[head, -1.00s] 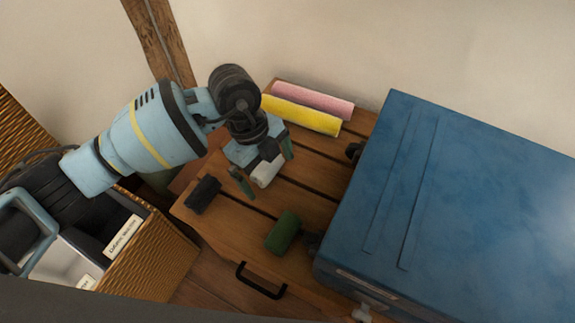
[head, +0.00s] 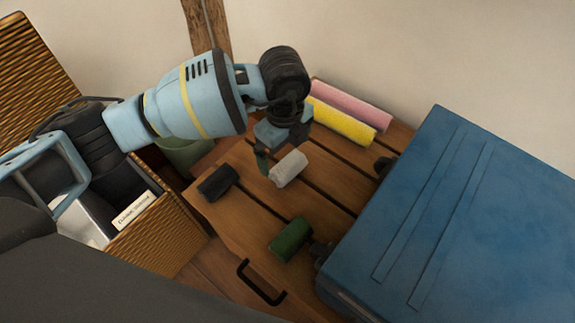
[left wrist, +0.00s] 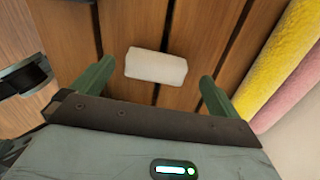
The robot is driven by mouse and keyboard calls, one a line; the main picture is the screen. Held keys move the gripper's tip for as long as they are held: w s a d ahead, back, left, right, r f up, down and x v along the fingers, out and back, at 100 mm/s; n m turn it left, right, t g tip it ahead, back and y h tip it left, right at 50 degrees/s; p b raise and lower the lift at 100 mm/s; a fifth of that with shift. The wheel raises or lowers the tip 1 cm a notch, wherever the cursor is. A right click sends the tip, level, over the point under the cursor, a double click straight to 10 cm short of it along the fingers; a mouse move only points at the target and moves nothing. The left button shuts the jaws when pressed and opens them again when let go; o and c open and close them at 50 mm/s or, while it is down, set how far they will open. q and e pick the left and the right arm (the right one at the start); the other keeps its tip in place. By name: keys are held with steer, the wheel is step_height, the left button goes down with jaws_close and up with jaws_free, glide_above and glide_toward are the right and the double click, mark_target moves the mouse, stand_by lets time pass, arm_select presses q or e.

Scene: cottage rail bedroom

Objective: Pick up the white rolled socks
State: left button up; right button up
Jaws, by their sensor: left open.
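The white rolled socks (head: 289,169) lie on the slatted wooden top (head: 245,215). In the left wrist view the white socks (left wrist: 156,66) lie just ahead of the fingers, across the gap between them. My left gripper (head: 282,153) is open and empty, just behind and above the socks, pointing down. Its two green fingers show apart in the left wrist view (left wrist: 156,74). In the head view one finger shows beside the socks; the other is mostly hidden. My right gripper is not in view.
A black roll (head: 218,182) lies left of the socks and a green roll (head: 290,239) nearer the front. Yellow (head: 341,121) and pink (head: 351,104) rolls lie at the back. A large blue case (head: 455,220) stands right. A wicker basket (head: 158,240) stands left.

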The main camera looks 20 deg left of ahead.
mark_target(283, 159)
arm_select(q)
steer(key=f+b, duration=0.1)
steer(key=f, duration=0.1)
steer(key=f+b, duration=0.1)
steer(key=f, duration=0.1)
steer(key=shift+s+a+f, duration=0.15)
steer(key=shift+a+f, duration=0.05)
steer(key=shift+f, duration=0.4)
steer(key=shift+r, duration=0.1)
steer(key=c, duration=1)
